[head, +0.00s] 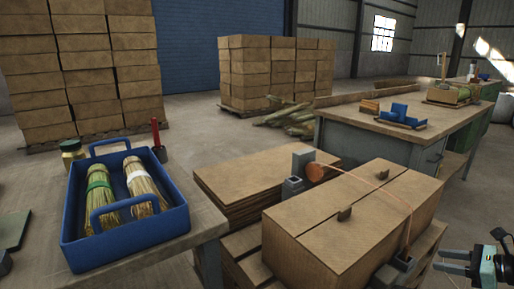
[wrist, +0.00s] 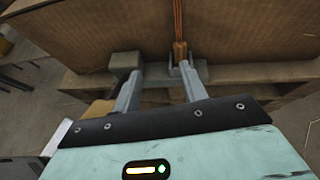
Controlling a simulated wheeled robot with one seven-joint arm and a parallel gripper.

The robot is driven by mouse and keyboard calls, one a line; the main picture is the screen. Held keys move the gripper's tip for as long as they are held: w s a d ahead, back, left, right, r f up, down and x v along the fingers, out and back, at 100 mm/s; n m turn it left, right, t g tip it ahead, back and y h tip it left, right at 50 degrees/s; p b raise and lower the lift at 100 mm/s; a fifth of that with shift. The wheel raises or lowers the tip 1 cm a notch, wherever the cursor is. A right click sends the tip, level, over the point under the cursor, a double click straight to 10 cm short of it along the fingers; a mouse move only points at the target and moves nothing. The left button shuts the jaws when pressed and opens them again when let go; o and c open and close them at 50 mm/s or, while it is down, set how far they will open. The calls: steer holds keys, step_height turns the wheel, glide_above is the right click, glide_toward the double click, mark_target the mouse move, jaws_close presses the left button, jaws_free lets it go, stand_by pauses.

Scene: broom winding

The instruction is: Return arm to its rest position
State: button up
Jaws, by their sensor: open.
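My gripper (head: 438,261) is at the lower right of the head view, beside the right end of a large brown box (head: 375,195). In the wrist view its two grey fingers (wrist: 161,75) are spread apart with nothing held between them. An orange cord (head: 377,180) runs from an orange spool (head: 316,172) across the box top and down its near right side to a grey bracket (head: 405,263). In the wrist view the cord (wrist: 178,20) hangs down the box face to an orange-brown piece (wrist: 180,52) at a grey bracket. Whether a fingertip touches the bracket is unclear.
A blue tray (head: 180,218) holding two straw bundles, one green-banded (head: 100,200) and one white-banded (head: 140,188), stands on a table at left. A workbench (head: 400,132) stands behind the box. Stacked cartons (head: 275,75) are farther back. Open floor (head: 195,110) lies between.

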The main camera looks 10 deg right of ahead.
steer(key=a+r+n+g+h, duration=0.25)
steer(key=a+r+n, duration=0.25)
steer(key=a+n, duration=0.45)
steer(key=a+r+n+g+h, duration=0.25)
steer(key=a+r+n, duration=0.25)
steer(key=a+n, duration=0.45)
steer(key=a+r+n+g+h, duration=0.1)
steer(key=a+r+n+g, duration=0.35)
steer(key=a+n, duration=0.45)
steer(key=s+a+r+n+g, duration=0.25)
steer(key=s+a+n, duration=0.65)
steer(key=s+a, duration=0.7)
step_height(320, 180, up, 20)
steer(key=w+a+p, duration=0.1)
steer(key=w+p, duration=0.1)
steer(key=p, duration=1.7)
steer(key=shift+w+a+t+p, duration=0.25)
steer(key=shift+w+t+p, duration=0.05)
steer(key=shift+t+p, duration=0.1)
